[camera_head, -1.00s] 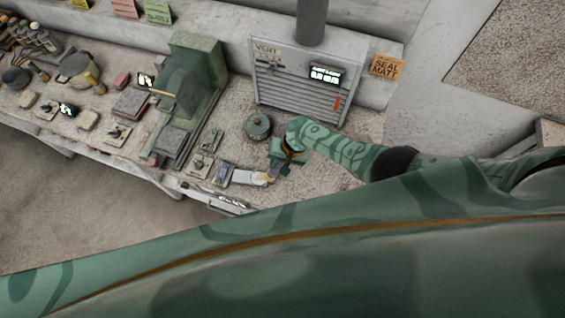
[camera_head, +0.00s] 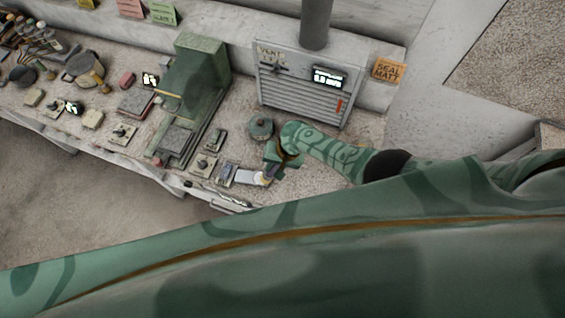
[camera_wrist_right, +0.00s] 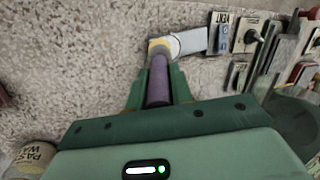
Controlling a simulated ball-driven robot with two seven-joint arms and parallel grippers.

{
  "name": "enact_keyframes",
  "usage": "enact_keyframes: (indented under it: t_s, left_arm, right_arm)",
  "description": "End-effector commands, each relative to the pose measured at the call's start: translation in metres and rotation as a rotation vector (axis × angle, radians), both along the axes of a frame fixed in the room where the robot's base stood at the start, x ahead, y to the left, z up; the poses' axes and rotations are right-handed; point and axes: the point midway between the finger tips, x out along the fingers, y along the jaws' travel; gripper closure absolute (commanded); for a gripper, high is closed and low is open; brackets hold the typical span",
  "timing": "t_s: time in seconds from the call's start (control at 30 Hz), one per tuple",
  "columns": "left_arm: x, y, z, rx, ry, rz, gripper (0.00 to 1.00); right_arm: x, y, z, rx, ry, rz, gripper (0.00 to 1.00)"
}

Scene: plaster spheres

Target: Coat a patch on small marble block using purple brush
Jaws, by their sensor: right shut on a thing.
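My right gripper (camera_head: 270,168) is shut on the purple brush, whose purple handle (camera_wrist_right: 158,80) stands between the fingers in the right wrist view. The brush's pale yellowish head (camera_wrist_right: 160,47) is at the near end of a small white block (camera_wrist_right: 188,42), which looks like the small marble block. The head overlaps the block's end in the picture; I cannot tell whether they touch. In the head view the block (camera_head: 250,178) lies near the bench's front edge, just left of the gripper, which partly hides the brush. My left gripper is not in view.
A round lidded jar (camera_head: 260,128) stands behind the gripper; a tin marked wax (camera_wrist_right: 32,158) shows in the wrist view. A louvred vent panel (camera_head: 300,85) stands behind. A green machine (camera_head: 195,85) and small switch plates (camera_head: 203,165) lie left. Speckled bench right of the jar is clear.

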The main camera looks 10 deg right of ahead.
Motion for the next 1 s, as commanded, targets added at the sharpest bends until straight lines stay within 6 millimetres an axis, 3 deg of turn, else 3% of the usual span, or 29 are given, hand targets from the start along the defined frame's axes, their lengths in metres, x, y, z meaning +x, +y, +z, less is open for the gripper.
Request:
enact_keyframes:
  t_s: [1.0]
  left_arm:
    - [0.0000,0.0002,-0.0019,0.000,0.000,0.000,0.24]
  right_arm:
    - [-0.0016,0.0025,-0.0039,-0.001,0.001,-0.001,0.99]
